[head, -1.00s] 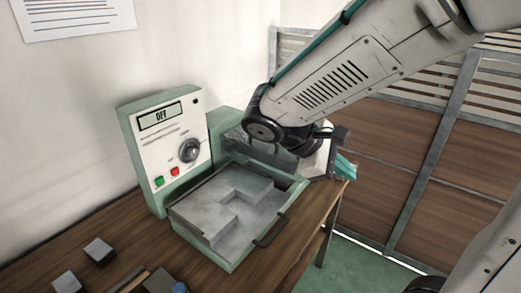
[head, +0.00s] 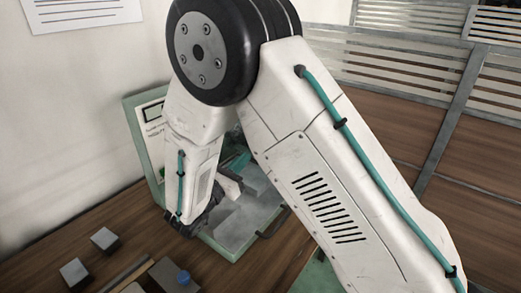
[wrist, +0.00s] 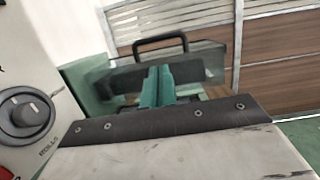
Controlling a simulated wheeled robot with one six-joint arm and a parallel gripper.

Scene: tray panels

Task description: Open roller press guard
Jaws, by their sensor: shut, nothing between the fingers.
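My gripper (head: 238,162) has teal fingers, closed together and empty, in the head view between my arm links. In the wrist view my gripper (wrist: 158,84) points at the roller press guard (wrist: 208,62), a see-through panel with a black bar handle (wrist: 160,42) on its upper edge. The fingers overlap the guard's lower part in the picture; I cannot tell whether they touch it. The guard's exact angle is unclear.
The control panel (head: 133,108) is mostly behind my arm; its dial (wrist: 25,108) is close on the left in the wrist view. Small grey blocks (head: 104,239) lie on the wooden bench at lower left. A slatted fence (head: 400,30) stands behind.

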